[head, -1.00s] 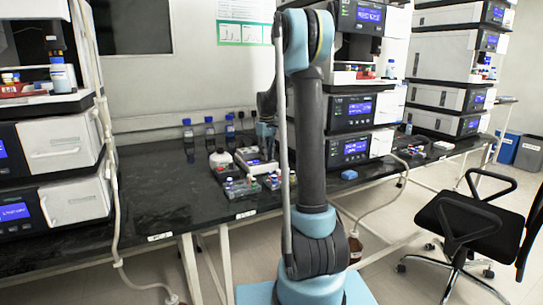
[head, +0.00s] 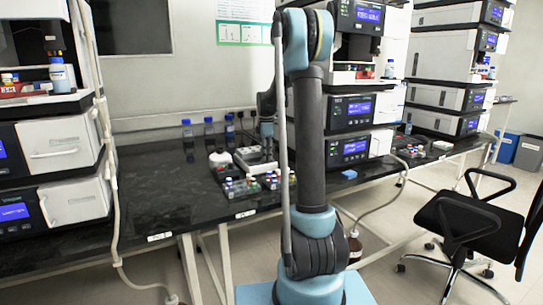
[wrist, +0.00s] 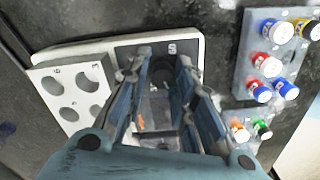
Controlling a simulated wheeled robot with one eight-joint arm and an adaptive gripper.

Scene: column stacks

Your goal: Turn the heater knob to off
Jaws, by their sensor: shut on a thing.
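The heater (head: 247,167) is a small pale unit on the dark bench. In the wrist view it is a white-rimmed body (wrist: 85,50) with a dark front panel and a grey block with several round holes. My gripper (wrist: 162,68) is over the dark panel, with its blue-grey fingers on either side of the dark knob (wrist: 162,76). The fingers are shut on the knob and hide much of it. The knob's pointer and most panel markings cannot be read. In the head view my gripper (head: 266,132) is small, above the heater and partly behind my arm.
Blue-capped bottles (head: 208,126) stand behind on the bench. Instrument stacks (head: 350,110) rise to the right. The bench left of the heater is clear.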

